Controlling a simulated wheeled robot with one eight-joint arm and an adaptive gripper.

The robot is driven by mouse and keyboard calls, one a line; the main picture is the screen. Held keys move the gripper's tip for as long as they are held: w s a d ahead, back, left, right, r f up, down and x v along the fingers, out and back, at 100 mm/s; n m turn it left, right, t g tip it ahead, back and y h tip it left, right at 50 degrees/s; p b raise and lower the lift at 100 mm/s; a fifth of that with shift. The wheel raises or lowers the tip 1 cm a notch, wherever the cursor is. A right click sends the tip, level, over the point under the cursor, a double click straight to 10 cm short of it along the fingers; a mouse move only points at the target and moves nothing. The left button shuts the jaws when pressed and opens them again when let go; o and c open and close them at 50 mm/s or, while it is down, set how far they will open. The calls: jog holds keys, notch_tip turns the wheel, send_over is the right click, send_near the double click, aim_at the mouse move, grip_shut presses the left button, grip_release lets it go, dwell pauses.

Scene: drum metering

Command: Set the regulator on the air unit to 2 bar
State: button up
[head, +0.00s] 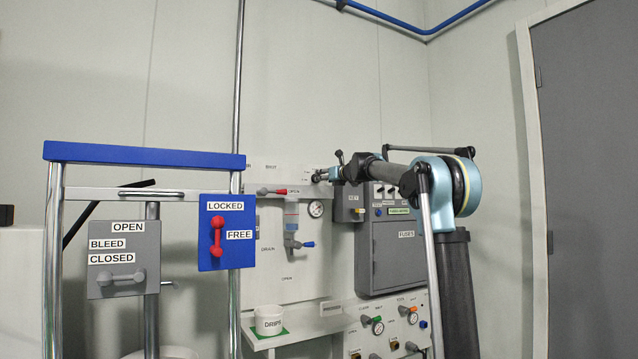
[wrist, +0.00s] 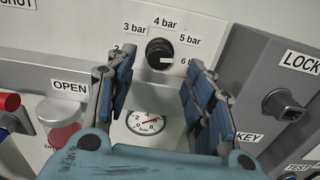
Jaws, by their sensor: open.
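The regulator knob (wrist: 159,50) is black and round, on a white panel in the wrist view. Labels for 3 bar, 4 bar, 5 bar and a partly hidden 6 curve around it; a label at its left is mostly covered by a finger. In the head view my gripper (head: 338,173) is small, at the panel.
A grey box with a KEY switch (wrist: 284,105) stands close on the right. On the left are an OPEN label (wrist: 69,88) and a red handle (wrist: 62,135). In the head view, a blue-topped frame (head: 145,155) stands left, and a DRIPS cup (head: 268,320) sits on the shelf.

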jog(key=shift+x, duration=2.9)
jog(key=shift+c, duration=0.3)
jog(key=c, duration=1)
